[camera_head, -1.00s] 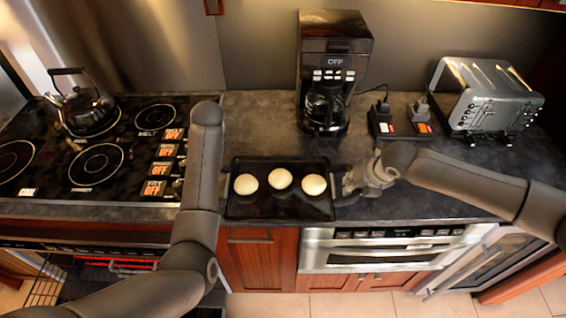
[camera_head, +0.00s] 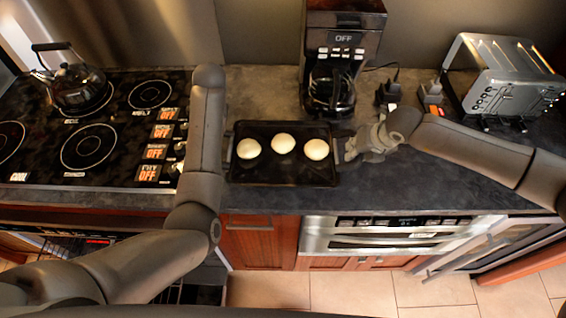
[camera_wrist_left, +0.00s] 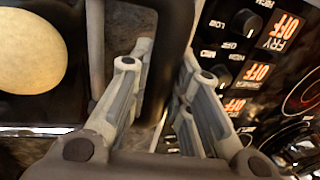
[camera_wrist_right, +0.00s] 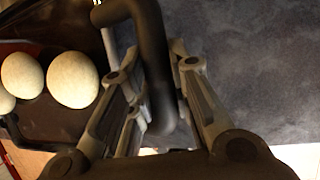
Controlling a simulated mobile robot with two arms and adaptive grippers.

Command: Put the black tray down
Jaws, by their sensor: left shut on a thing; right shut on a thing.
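A coffee maker (camera_head: 340,55) stands behind the tray. A toaster (camera_head: 505,80) is at the right. A cooktop (camera_head: 60,150) with a kettle (camera_head: 75,85) lies to the left. The counter front edge runs just before the tray. Counter (camera_head: 450,180) at right is clear.

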